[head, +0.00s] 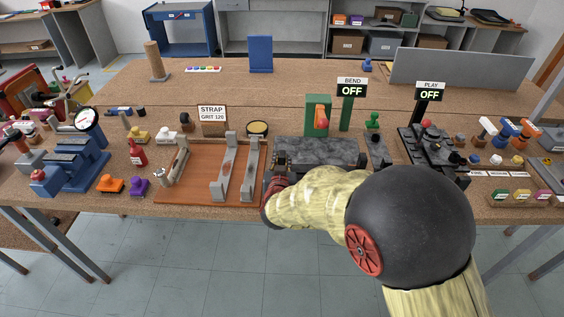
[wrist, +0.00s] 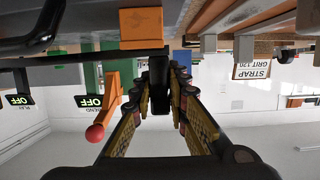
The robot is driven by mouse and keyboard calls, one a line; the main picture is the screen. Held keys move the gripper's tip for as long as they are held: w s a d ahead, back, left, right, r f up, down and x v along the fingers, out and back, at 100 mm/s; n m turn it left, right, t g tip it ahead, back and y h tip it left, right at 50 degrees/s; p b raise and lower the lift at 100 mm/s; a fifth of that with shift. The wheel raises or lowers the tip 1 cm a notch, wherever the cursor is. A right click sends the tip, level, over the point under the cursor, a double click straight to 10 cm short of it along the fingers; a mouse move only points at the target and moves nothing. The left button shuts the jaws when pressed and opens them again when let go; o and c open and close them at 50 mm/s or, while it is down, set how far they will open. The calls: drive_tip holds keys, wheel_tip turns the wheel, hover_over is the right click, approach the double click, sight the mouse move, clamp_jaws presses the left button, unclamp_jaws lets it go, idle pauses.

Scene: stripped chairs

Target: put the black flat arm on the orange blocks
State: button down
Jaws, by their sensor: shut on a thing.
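My gripper (head: 279,172) is at the front left corner of the dark grey mottled slab, low over the table's front part. In the wrist view, which is upside down, its fingers (wrist: 160,92) close around a dark piece (wrist: 158,72), which I take to be the black flat arm; most of it is hidden. An orange block (wrist: 141,23) shows close beside the fingertips in the wrist view. In the head view my own arm and gripper hide the orange blocks. I cannot tell whether the held piece touches the block.
The grey slab (head: 318,148) lies right of an orange-brown wooden tray (head: 175,197) with grey upright rails. A green stand (head: 313,128) with an orange red-tipped lever rises behind the slab. Black fixtures (head: 440,158) stand to the right, a blue vise-like block (head: 75,160) to the left.

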drive_tip(key=c, duration=2.2)
unclamp_jaws()
drive_tip(key=shift+f, duration=0.15)
drive_tip(key=o, duration=0.4)
drive_tip(key=shift+o, duration=0.3)
